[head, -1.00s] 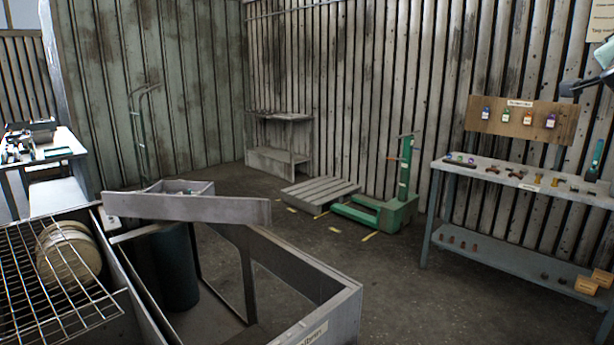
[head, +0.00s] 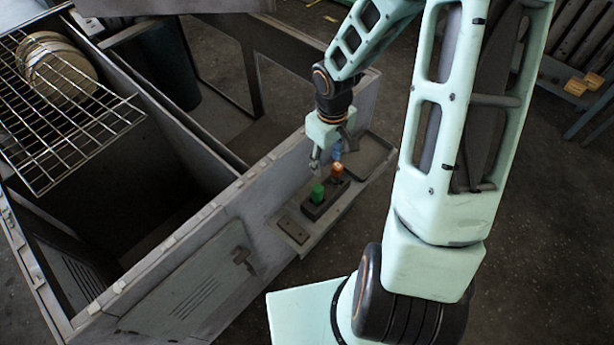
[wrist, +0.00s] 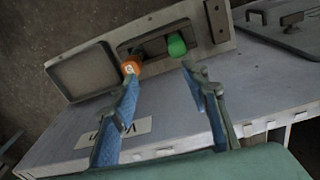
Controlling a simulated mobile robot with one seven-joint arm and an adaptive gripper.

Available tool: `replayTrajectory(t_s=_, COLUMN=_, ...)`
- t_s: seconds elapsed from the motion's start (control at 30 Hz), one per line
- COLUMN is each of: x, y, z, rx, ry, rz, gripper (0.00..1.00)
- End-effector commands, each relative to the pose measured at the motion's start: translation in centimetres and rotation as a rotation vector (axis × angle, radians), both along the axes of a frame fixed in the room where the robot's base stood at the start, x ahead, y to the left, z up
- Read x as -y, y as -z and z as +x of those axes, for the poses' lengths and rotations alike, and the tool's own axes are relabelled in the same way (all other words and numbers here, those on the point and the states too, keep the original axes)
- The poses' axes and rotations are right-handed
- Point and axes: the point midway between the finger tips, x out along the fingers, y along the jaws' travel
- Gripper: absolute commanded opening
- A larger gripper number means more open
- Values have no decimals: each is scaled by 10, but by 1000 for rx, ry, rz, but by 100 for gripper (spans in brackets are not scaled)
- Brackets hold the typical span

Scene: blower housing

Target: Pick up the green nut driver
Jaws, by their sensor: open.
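The green nut driver (head: 318,192) stands in a dark holder block (head: 312,210) on a grey shelf along the housing's side. An orange driver (head: 337,170) stands beside it in the same block. My gripper (head: 325,159) is above the block, close to the orange driver. In the wrist view, the fingers with blue pads are spread and empty (wrist: 160,80). The green handle (wrist: 176,45) lies just beyond the right fingertip, and the orange handle (wrist: 130,66) is at the left fingertip. I cannot tell whether either is touched. The drivers' lower parts are hidden in the block.
The shelf has an empty recessed tray (head: 362,158) at one end and a small dark plate (head: 293,229) at the other. The open grey housing (head: 225,215) borders the shelf. A wire rack (head: 75,125) holding round discs lies at left. Floor is free beyond the shelf.

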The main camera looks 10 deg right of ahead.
Motion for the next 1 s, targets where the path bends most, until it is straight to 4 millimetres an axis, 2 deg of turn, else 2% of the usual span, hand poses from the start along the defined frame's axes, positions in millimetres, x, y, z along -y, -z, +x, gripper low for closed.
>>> replayTrajectory(t_s=0.03, x=-6, y=5, z=-11, rx=-27, ry=-38, rz=3, gripper=42)
replayTrajectory(t_s=0.1, x=-12, y=10, z=-20, rx=-46, ry=-78, rz=6, gripper=42)
replayTrajectory(t_s=0.2, x=-16, y=23, z=-25, rx=-59, ry=-103, rz=6, gripper=42)
replayTrajectory(t_s=0.4, x=-17, y=56, z=-24, rx=-57, ry=-105, rz=7, gripper=42)
replayTrajectory(t_s=0.67, x=-18, y=76, z=-22, rx=-55, ry=-102, rz=7, gripper=42)
replayTrajectory(t_s=0.9, x=-20, y=111, z=-19, rx=-56, ry=-102, rz=5, gripper=42)
replayTrajectory(t_s=1.0, x=-20, y=117, z=-18, rx=-54, ry=-101, rz=6, gripper=42)
